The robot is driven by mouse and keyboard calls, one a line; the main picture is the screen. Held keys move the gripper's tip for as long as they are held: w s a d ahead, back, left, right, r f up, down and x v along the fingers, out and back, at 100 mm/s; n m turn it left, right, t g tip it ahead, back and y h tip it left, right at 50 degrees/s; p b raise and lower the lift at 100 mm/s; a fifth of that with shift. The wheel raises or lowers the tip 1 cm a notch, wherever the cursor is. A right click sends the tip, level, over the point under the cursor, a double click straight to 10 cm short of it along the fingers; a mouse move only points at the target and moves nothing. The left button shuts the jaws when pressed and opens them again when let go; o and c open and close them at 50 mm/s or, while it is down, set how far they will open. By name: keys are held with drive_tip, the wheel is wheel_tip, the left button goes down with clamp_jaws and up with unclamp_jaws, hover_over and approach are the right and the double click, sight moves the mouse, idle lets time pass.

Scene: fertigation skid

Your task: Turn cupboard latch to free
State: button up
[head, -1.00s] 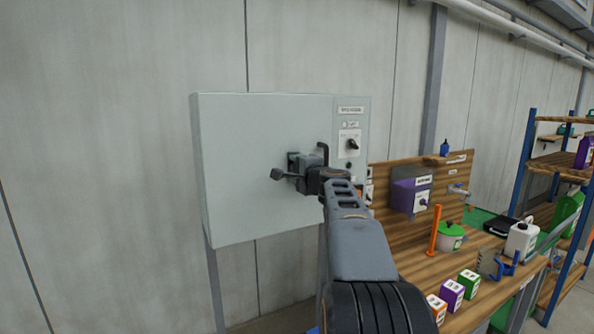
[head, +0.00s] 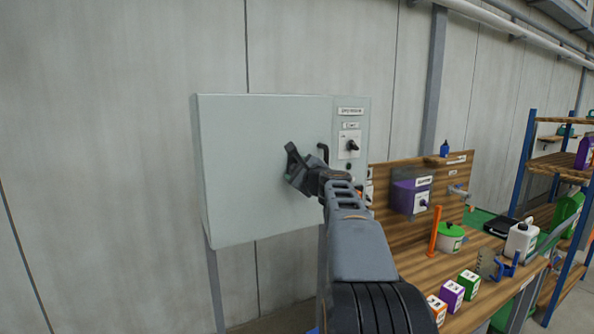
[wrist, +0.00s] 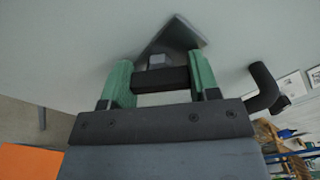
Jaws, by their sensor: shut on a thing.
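The pale grey cupboard (head: 250,215) stands against the wall in the head view, its door closed. My gripper (head: 300,172) is at the middle right of its door and hides most of the latch there. In the wrist view, my gripper (wrist: 161,76) has its two green fingers shut on the dark bar of the latch (wrist: 160,80), one finger at each end. A dark angled plate (wrist: 178,34) shows just beyond the bar, against the door. Any free or locked marking is not visible.
A black pull handle (head: 323,152) is close to the right of my gripper. A rotary switch (head: 352,146) is on the cupboard's right-hand panel. A wooden bench (head: 405,272) with bottles and several small boxes stands to the right.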

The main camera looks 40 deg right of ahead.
drive_tip(key=m+p, duration=0.1)
drive_tip(key=m, duration=0.4)
drive_tip(key=shift+m, duration=0.3)
drive_tip(key=shift+m+p, duration=0.9)
drive_tip(key=shift+m, duration=1.1)
drive_tip(key=o, duration=0.9)
drive_tip(key=s+b, duration=0.1)
drive_tip(key=s, duration=0.3)
drive_tip(key=s+a+b, duration=0.1)
drive_tip(key=s, duration=0.4)
drive_tip(key=s+a+b, duration=0.1)
drive_tip(key=s, duration=0.3)
drive_tip(key=shift+s+b, duration=0.3)
drive_tip(key=shift+s, duration=0.05)
